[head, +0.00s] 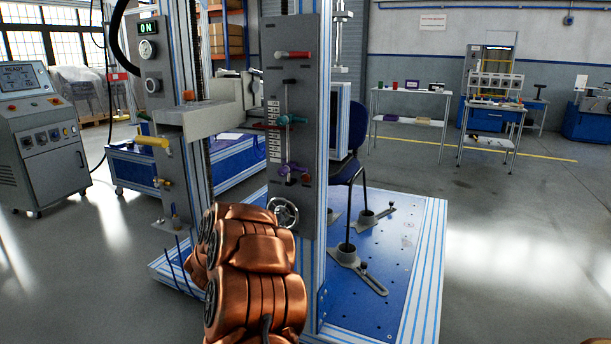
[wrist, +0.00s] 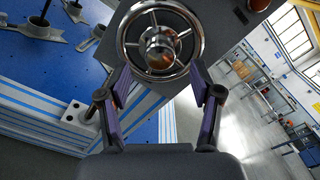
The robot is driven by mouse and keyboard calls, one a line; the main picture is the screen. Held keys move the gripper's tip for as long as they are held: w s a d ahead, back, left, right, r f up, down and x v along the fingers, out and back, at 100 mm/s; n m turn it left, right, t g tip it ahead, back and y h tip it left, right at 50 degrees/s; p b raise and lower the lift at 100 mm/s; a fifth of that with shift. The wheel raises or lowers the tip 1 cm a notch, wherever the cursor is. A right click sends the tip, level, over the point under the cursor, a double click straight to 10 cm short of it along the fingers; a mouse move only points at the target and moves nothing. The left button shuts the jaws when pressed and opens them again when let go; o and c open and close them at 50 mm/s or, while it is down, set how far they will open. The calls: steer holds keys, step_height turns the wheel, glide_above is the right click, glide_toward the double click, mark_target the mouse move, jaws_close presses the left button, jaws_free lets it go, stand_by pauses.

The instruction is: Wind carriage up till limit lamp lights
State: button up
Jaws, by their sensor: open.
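A chrome handwheel (head: 284,211) with spokes and a round hub sits at the bottom of a tall grey panel (head: 309,100). In the wrist view the handwheel (wrist: 160,42) fills the top middle. My gripper (wrist: 160,84) is open and empty, its two purple-padded fingers apart at the wheel's lower left and lower right. I cannot tell whether they touch the rim. In the head view my copper arm hides the gripper. A small reddish dome (head: 306,178) sits above the wheel on the panel; I cannot tell if it is a lamp or lit. A grey block (head: 205,118) reaches across the left column.
The panel also carries a red handle (head: 294,55), a teal knob (head: 291,119) and a white scale (head: 274,130). The blue base plate (head: 395,260) bears slotted feet. Open floor lies to the right.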

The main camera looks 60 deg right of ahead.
steer(key=shift+n+p, duration=0.3)
steer(key=shift+n, duration=0.5)
steer(key=n+p, duration=0.3)
steer(key=shift+r+n+p, duration=0.1)
steer(key=shift+n+p, duration=0.2)
steer(key=shift+p, duration=0.15)
